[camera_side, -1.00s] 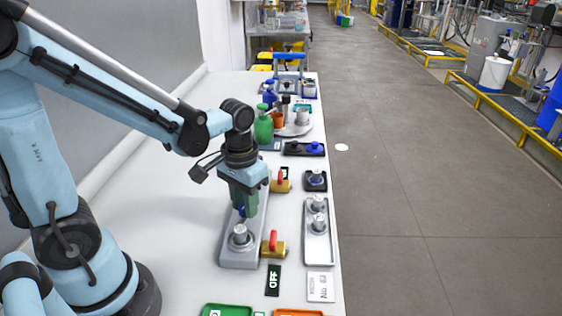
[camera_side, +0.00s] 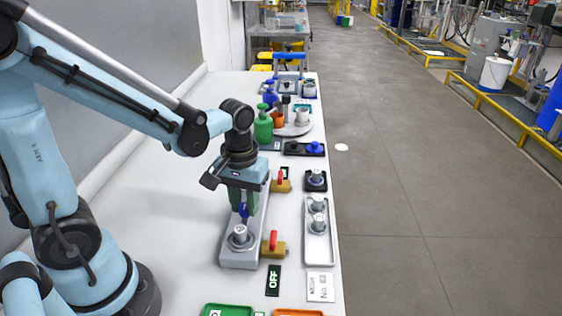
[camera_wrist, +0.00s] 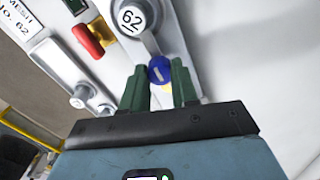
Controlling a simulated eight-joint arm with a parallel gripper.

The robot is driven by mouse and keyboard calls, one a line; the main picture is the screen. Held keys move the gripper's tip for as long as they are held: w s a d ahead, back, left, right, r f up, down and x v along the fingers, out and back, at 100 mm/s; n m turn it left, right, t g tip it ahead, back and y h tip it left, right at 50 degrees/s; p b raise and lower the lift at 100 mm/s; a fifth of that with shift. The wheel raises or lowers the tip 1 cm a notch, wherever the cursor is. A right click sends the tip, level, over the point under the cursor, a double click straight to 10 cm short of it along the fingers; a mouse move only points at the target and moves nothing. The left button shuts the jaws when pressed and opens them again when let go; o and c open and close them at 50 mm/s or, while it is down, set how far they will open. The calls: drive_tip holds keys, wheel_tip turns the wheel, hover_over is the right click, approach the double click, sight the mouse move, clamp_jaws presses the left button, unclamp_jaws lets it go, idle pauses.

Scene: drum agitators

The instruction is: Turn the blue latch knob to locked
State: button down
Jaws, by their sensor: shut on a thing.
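The blue latch knob (camera_side: 244,210) stands on a long grey base (camera_side: 238,264) on the white bench. In the wrist view the knob (camera_wrist: 160,69) has a white line on its top and sits between my two green fingertips. My gripper (camera_side: 244,205) points down over the base and is shut on the knob; its fingers also show in the wrist view (camera_wrist: 158,78). A silver round part (camera_side: 239,236) stands on the base in front of the knob. My fingers partly hide the knob's sides.
Two brass valves with red handles (camera_side: 273,241) (camera_side: 281,178) stand close on the right. A tray of silver parts (camera_side: 318,256) lies farther right. A green bottle (camera_side: 263,126) stands behind. Green and orange trays (camera_side: 227,310) (camera_side: 298,312) are in front. Bare bench lies to the left.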

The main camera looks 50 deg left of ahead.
sight(246, 210)
drive_tip(key=c, duration=0.9)
unclamp_jaws()
drive_tip(key=shift+o, duration=0.2)
drive_tip(key=shift+r, duration=0.1)
wheel_tip(246, 210, up, 12)
drive_tip(key=f+m+t, duration=0.1)
drive_tip(key=m+t, duration=0.1)
drive_tip(key=f+m+t, duration=0.1)
drive_tip(key=m+t, duration=0.1)
drive_tip(key=d+f+m+t, duration=0.1)
drive_tip(key=m+t, duration=0.1)
drive_tip(key=t, duration=0.1)
drive_tip(key=shift+s+f, duration=0.25)
drive_tip(key=shift+f, duration=0.1)
